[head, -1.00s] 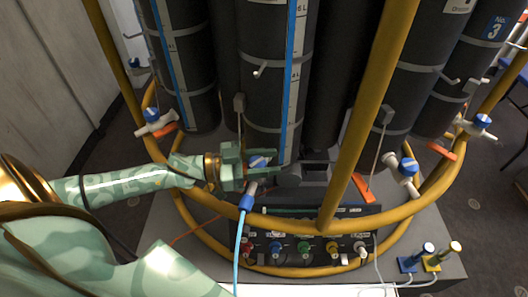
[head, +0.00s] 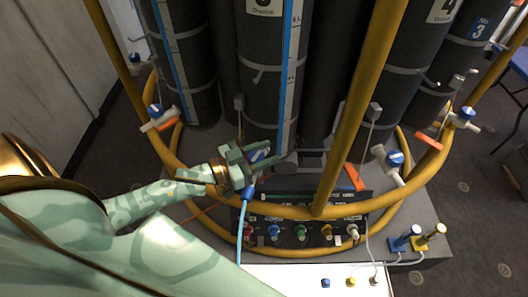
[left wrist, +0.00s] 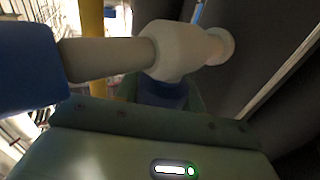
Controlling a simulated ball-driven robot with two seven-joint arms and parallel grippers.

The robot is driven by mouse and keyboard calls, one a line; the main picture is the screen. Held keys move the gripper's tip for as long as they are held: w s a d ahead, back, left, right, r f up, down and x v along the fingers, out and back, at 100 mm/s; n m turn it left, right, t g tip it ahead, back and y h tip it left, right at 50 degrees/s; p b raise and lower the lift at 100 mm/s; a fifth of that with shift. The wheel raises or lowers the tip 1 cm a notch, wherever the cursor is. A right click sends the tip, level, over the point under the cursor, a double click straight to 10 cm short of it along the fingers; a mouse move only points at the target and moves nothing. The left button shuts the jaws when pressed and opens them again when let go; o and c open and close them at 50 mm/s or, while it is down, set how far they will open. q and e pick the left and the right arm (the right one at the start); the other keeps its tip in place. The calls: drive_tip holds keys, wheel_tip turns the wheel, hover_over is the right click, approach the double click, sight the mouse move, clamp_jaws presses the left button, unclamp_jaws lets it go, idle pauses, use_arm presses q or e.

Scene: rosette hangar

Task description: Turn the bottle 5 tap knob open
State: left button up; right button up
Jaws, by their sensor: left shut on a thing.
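The bottle 5 tap is on the dark central bottle (head: 263,85); the number on its label is cut off by the top edge. Its blue knob (head: 259,154) sits between the fingers of my left gripper (head: 262,157), which is shut on it. In the left wrist view the white tap body (left wrist: 178,48) crosses above my gripper, and part of the blue knob (left wrist: 162,93) shows below it, between the fingers. A blue hose connector (left wrist: 28,65) is on the tap's outlet. The fingers hide much of the knob. My right gripper is not in view.
A yellow ring rail (head: 290,212) and an upright yellow post (head: 352,110) stand close to the right of my gripper. A blue hose (head: 240,232) hangs from the tap. A panel with coloured connectors (head: 300,232) lies below. Other blue-knobbed taps (head: 395,160) stand around.

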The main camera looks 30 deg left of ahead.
use_arm(q)
drive_tip(key=o, duration=1)
drive_tip(key=v, duration=1.6)
drive_tip(key=shift+s, duration=0.2)
drive_tip(key=shift+f, duration=0.1)
